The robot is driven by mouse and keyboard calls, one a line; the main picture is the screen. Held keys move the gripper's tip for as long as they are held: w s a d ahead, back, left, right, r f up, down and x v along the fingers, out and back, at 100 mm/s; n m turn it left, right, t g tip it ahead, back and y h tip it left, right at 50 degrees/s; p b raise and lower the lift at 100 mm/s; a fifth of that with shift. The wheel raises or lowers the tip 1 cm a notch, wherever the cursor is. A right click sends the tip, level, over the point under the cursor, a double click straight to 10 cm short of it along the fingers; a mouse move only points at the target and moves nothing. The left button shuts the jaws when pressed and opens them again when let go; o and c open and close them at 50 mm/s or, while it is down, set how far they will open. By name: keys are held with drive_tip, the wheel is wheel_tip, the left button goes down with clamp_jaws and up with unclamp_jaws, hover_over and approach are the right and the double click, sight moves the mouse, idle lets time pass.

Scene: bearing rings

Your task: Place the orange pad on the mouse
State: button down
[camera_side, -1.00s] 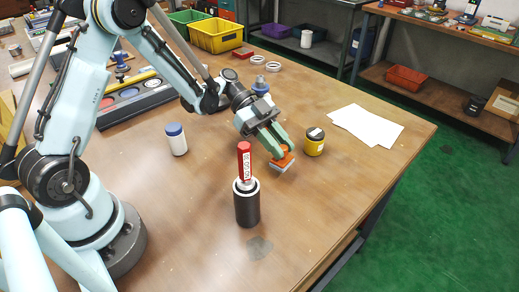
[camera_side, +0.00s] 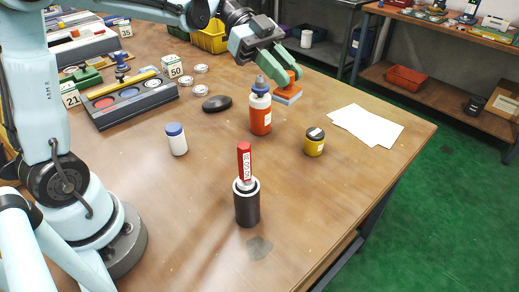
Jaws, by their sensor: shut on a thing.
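My gripper (camera_side: 285,76) is at the upper middle, pointing down to the right. Its green jaws are shut on the orange pad (camera_side: 287,93), which has a pale grey underside. The pad is behind and to the right of an orange bottle; whether it is clear of the table I cannot tell. The black mouse (camera_side: 217,103) lies on the table left of the bottle, well to the left of the pad. Nothing lies on the mouse.
The orange bottle (camera_side: 260,116) with a blue cap stands between mouse and pad. A white bottle (camera_side: 176,139), a yellow jar (camera_side: 314,143) and a dark cylinder (camera_side: 247,207) with a red top stand nearer. White paper (camera_side: 366,125) lies right. A long tray (camera_side: 132,107) is left of the mouse.

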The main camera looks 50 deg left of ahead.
wheel_tip(320, 180, up, 4)
drive_tip(key=shift+f, duration=0.2)
drive_tip(key=w+a+n+t+y, duration=0.1)
drive_tip(key=w+a+n+t, duration=0.35)
drive_tip(key=a, duration=0.35)
drive_tip(key=n+t+y, duration=0.8)
drive_tip(key=n+y, duration=0.2)
drive_tip(key=n, duration=0.2)
hover_over(213, 99)
wheel_tip(213, 99, down, 10)
drive_tip(key=shift+m, duration=0.25)
drive_tip(key=shift+s+f, duration=0.1)
drive_tip(key=shift+f, duration=5.35)
drive_tip(key=c, duration=1)
unclamp_jaws()
drive_tip(key=shift+f, duration=0.1)
drive_tip(key=shift+o, duration=0.2)
